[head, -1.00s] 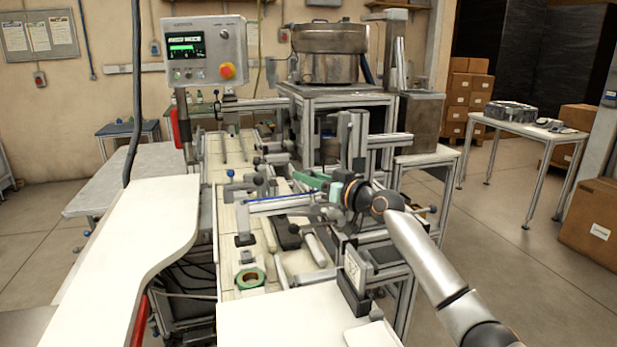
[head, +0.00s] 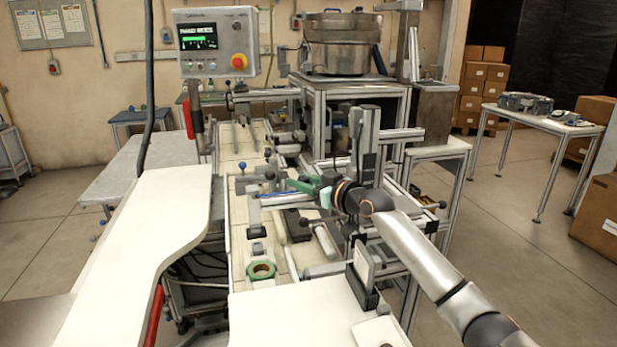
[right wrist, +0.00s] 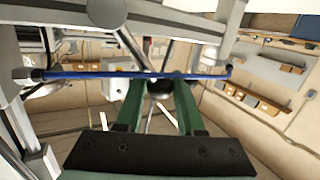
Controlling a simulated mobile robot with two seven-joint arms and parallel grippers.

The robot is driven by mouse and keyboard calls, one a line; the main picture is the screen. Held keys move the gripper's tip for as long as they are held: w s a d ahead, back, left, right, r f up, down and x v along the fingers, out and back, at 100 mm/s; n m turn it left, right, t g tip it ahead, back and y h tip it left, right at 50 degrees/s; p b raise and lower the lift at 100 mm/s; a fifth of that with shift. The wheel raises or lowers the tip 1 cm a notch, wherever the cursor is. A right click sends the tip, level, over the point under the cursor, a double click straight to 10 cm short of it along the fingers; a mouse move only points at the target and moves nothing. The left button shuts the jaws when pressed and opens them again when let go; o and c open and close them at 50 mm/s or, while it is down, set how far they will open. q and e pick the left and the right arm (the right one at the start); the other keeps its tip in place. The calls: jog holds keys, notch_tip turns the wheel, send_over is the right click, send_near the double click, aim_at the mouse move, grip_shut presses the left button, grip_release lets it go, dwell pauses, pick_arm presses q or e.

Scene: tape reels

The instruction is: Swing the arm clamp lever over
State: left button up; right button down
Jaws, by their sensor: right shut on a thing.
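My right gripper (head: 303,185), with green fingers, reaches in from the right over the machine bed. In the right wrist view, the fingers of the gripper (right wrist: 160,92) are closed around a dark round knob (right wrist: 160,84), which looks like the end of the arm clamp lever. The fingers hide most of the lever in the head view. A thin blue rod (right wrist: 90,75) crosses in front of the fingertips in the wrist view; it also shows left of the gripper in the head view (head: 272,195). My left gripper is not in view.
A metal column (head: 368,140) stands behind the gripper. A control box (head: 215,43) hangs at the upper left. A white worktop (head: 150,220) at left is clear.

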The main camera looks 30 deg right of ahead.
jog(key=shift+a+f, duration=0.35)
jog(key=shift+a, duration=0.05)
jog(key=c, duration=0.5)
grip_release()
jog(key=shift+w, duration=0.1)
jog(key=shift+d+r, duration=0.1)
jog(key=shift+r, duration=0.3)
notch_tip(320, 180, up, 3)
jog(key=shift+f, duration=0.15)
jog(key=s+a+r, duration=0.2)
jog(key=s+r, duration=0.1)
jog(key=s, duration=0.1)
jog(key=s+a+r+b, duration=0.1)
jog(key=s+a+r, duration=0.1)
jog(key=s+r, duration=0.1)
jog(key=s+a+r, duration=0.2)
jog(key=s+r, duration=0.1)
jog(key=s, duration=0.2)
jog(key=shift+s+r, duration=0.35)
jog(key=shift+s, duration=0.05)
